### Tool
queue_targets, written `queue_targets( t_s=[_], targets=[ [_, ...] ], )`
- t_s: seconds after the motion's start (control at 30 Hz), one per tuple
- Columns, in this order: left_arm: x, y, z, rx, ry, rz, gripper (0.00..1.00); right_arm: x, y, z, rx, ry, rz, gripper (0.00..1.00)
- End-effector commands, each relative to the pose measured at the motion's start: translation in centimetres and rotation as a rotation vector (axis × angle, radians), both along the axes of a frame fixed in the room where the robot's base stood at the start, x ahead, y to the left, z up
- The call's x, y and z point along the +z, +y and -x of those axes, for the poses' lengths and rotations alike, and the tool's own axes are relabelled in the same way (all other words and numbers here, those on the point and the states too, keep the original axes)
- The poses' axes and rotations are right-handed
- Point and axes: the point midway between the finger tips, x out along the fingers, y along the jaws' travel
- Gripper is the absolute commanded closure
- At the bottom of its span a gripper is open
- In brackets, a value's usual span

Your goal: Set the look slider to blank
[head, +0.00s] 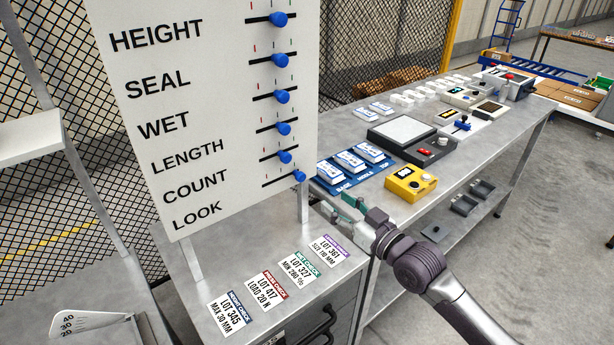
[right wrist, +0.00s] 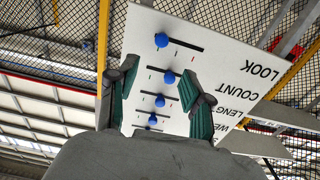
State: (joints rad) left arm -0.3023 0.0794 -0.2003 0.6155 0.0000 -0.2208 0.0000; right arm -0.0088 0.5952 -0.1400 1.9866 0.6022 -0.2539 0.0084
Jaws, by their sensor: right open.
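The look slider is the lowest row on a white upright board (head: 165,100). Its blue knob (head: 299,176) sits near the right end of its short black slot, the end away from the word LOOK. In the right wrist view the board appears turned over, and the look knob (right wrist: 161,40) is the topmost one, at the slot's left end. My right gripper (head: 335,207) is open and empty, below and to the right of the knob, apart from it. Its two fingers (right wrist: 158,95) frame the knobs in the wrist view. My left gripper is not in view.
Above look, the count knob (head: 285,157) and several other blue knobs line the board closely. Below are lot cards (head: 283,290) on a grey cabinet top. A bench to the right holds a yellow box (head: 410,183) and blue trays of cards. Open floor lies at right.

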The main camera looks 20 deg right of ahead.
Motion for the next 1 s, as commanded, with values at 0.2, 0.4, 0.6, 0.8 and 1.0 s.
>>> queue_targets(
  t_s=[0.2,0.4,0.6,0.8,1.0],
  targets=[
    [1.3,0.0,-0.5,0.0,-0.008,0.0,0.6,0.4,1.6,-4.2,0.0,0.0,-0.002,0.5],
    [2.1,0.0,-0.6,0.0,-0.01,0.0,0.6,0.2,3.0,-8.1,-0.001,0.001,0.0,0.5],
    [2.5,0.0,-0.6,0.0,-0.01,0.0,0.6,0.1,4.0,-10.8,0.0,0.003,0.001,0.5],
    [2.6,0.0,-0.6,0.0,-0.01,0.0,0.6,-0.1,4.3,-11.8,0.0,0.002,0.002,0.5],
    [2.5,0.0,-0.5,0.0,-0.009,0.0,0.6,-0.1,4.3,-11.8,0.0,0.002,0.002,0.5]
  ],
)
